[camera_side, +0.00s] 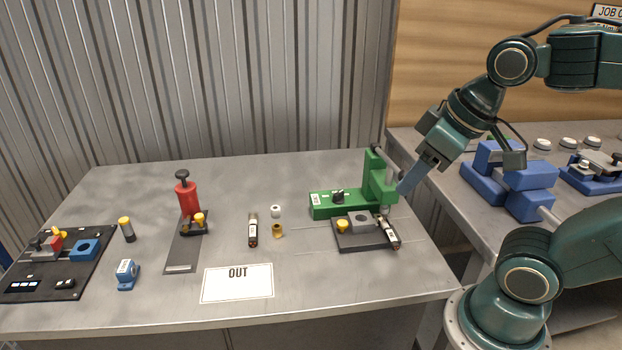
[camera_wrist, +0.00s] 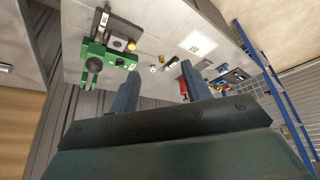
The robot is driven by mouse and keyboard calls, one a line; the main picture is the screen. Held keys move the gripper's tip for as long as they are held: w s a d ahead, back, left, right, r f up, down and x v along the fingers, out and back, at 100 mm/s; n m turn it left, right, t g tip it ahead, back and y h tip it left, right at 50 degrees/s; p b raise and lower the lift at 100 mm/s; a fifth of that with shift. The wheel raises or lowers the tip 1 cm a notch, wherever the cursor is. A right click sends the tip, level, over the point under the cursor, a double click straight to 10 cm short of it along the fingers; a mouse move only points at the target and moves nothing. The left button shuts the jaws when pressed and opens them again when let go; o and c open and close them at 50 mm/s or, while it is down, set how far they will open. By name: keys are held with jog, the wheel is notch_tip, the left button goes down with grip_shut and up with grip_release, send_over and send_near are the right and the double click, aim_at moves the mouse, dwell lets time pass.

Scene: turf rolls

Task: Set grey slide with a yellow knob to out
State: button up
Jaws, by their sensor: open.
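A grey block with a yellow knob beside it, which looks like the grey slide (camera_side: 359,222), sits on a dark plate (camera_side: 365,243) in front of a green fixture (camera_side: 325,205). The yellow knob (camera_side: 342,226) is at the block's left; it also shows in the wrist view (camera_wrist: 132,45). Whether the slide is in or out I cannot tell. A white card reading OUT (camera_side: 237,291) lies at the table's front. My gripper (camera_side: 404,188) is up beside the green fixture's right side, apart from the knob. In the wrist view its two fingers (camera_wrist: 158,86) are spread and empty.
A dark-tipped cylinder (camera_side: 391,234) lies at the plate's right; a similar one (camera_side: 252,230) is mid-table. Blue fixtures (camera_side: 520,180) occupy the right table. Bare tabletop lies right of the card.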

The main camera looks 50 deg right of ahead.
jog(key=w+d+f+n+g, duration=0.25)
jog(key=w+d, duration=0.25)
jog(key=w, duration=0.6)
jog(key=n+g, duration=0.3)
send_over(342, 222)
notch_tip(342, 222, down, 10)
jog(key=shift+r, duration=0.2)
jog(key=shift+f, duration=0.15)
notch_tip(342, 222, down, 14)
jog(key=shift+r, duration=0.25)
grip_shut()
